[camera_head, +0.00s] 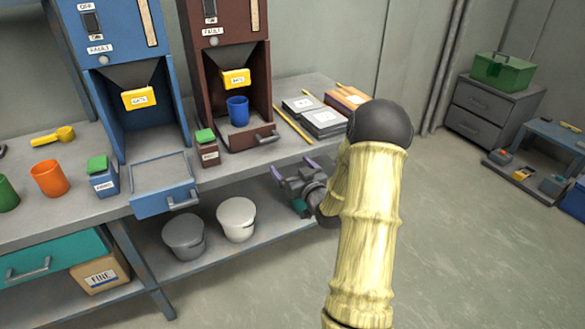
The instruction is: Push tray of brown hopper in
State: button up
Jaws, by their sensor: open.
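The brown hopper (225,52) stands on the bench against the wall. Its tray front (250,137) with a grey handle sits at the hopper's base and looks close to flush; I cannot tell whether a small gap remains. A blue cup (238,112) stands in the hopper's bay under the yellow-tagged chute. My gripper (292,166) is open and empty, its purple fingertips just in front of the bench edge, below and right of the tray handle, apart from it. My forearm hides part of the floor and the bench's right end.
The blue hopper's tray (163,185) sticks out past the bench edge, left of the brown one. A small brown box with a green top (206,150) stands beside the brown tray. Pencils (293,125) and flat cases (325,122) lie to the right. Buckets (237,218) stand below.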

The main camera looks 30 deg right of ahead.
jog(key=shift+w+a, duration=0.1)
jog(key=shift+a, duration=0.1)
jog(key=c, duration=0.6)
jog(key=a+g, duration=0.2)
jog(key=a, duration=0.1)
jog(key=a+g, duration=0.1)
jog(key=shift+a+f+n+y, duration=0.3)
jog(key=shift+a+f+n, duration=0.05)
jog(key=shift+a+n, duration=0.05)
jog(key=c, duration=1.1)
jog(key=s+a+g, duration=0.1)
jog(key=a, duration=0.1)
jog(key=s+a+g, duration=0.1)
jog(key=a, duration=0.1)
jog(key=s+a+g, duration=0.2)
jog(key=shift+a+f, duration=0.3)
jog(key=shift+f, duration=0.1)
grip_shut()
jog(key=s+a+g, duration=0.4)
jog(key=s+a, duration=0.2)
jog(key=s, duration=0.4)
jog(key=s+a+g, duration=0.4)
jog(key=s+a, duration=0.2)
jog(key=s, duration=0.4)
jog(key=shift+r+y, duration=0.3)
jog(key=shift+w, duration=0.1)
